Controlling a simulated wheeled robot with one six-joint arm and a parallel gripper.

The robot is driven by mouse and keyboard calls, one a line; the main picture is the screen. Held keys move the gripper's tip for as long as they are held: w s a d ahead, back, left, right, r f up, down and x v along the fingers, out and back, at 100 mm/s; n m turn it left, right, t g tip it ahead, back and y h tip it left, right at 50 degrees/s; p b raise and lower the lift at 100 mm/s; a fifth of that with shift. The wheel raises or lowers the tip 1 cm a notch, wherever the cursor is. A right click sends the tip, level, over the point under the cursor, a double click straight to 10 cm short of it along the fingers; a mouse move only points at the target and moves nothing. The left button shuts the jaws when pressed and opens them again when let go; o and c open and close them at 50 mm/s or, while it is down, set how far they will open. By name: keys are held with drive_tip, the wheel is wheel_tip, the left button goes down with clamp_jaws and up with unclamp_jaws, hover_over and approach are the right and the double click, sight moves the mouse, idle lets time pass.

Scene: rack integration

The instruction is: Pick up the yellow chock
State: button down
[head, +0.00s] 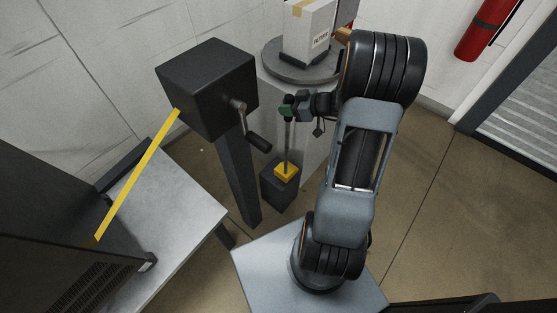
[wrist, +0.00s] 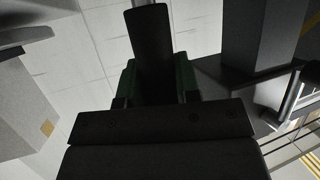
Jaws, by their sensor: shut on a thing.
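The yellow chock (head: 287,171) is a small yellow block with a thin grey upright rod rising from it. In the head view it appears at the top of a short dark stand (head: 280,193); I cannot tell whether it touches it. My gripper (head: 288,109) is at the upper end of the rod. In the wrist view my gripper's green fingers (wrist: 157,85) are shut on both sides of the rod's dark grip (wrist: 152,45). A bit of the grey rod shows beyond the grip. The yellow block itself is not clear in the wrist view.
A black box on a post with a crank (head: 205,88) stands just left of my gripper. A round turntable (head: 300,66) with a white carton (head: 308,32) is behind it. A grey table (head: 165,215) with a yellow bar (head: 138,175) is at left.

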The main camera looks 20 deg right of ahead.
drive_tip(key=s+d+b, duration=0.3)
drive_tip(key=s, duration=0.5)
drive_tip(key=s+d+b, duration=0.4)
drive_tip(key=s, duration=0.4)
drive_tip(key=shift+d, duration=0.2)
idle(0.4)
drive_tip(key=shift+s, duration=0.1)
idle(0.4)
